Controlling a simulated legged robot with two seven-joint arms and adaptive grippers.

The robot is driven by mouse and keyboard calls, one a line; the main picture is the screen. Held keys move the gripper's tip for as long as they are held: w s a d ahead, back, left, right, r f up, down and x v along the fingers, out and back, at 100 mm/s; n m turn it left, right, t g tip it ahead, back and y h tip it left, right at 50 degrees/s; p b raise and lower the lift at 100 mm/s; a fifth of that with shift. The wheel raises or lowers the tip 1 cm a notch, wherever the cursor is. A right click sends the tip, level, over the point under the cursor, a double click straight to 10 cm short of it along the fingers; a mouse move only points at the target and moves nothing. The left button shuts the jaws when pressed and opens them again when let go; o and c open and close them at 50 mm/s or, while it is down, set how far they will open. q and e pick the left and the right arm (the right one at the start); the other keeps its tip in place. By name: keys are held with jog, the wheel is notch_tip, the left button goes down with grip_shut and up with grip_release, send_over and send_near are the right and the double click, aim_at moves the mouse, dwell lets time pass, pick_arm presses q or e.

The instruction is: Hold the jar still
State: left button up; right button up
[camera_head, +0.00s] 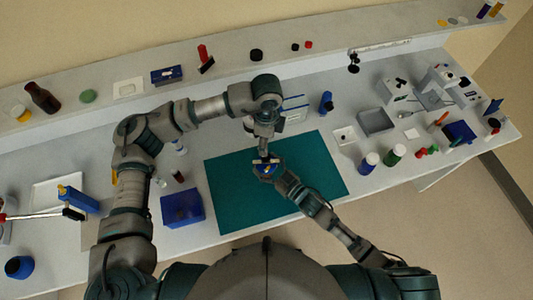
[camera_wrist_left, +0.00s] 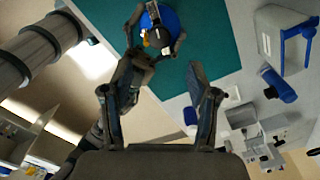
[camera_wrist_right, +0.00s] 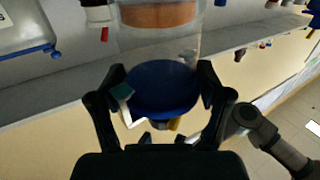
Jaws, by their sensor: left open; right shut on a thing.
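The jar (camera_wrist_right: 158,45) has clear walls, brown contents and a blue lid (camera_wrist_right: 160,88). My right gripper (camera_wrist_right: 162,95) is shut on it, with one finger on each side near the lid. In the head view the blue lid (camera_head: 262,172) shows over the teal mat, partly covered by my grippers. My left gripper (camera_wrist_left: 157,100) is open, with nothing between its fingers. In the left wrist view the blue lid (camera_wrist_left: 168,18) and my right gripper lie beyond the left fingertips. Whether the jar touches the mat is hidden.
The teal mat (camera_head: 225,200) covers the middle of the bench. A blue bin (camera_head: 182,207) stands left of it. A grey tray (camera_head: 376,121) and several bottles and small parts stand to the right. A raised shelf (camera_head: 225,62) with various objects runs along the back.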

aim_at(266, 158)
pick_arm(q)
notch_tip(266, 158, down, 9)
jog(key=shift+r, duration=0.15)
grip_shut()
